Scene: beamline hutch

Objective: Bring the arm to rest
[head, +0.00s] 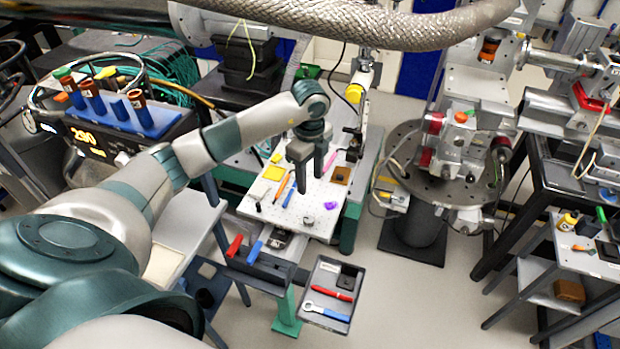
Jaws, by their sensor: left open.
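My left arm comes in from the left and reaches over the white perforated work plate (299,222). Its gripper (305,181) points down with its two dark fingers apart and nothing visible between them. The fingertips are over the plate, near an orange pencil-like tool (280,187) and a blue tool (290,196). The exact height above the plate is hard to tell. My right gripper does not show.
A grey tray (327,320) with a red tool and a blue-handled wrench sits at the front. A round metal stage (440,190) stands to the right. A braided hose (360,28) crosses the top. Open floor (420,300) lies at the lower right.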

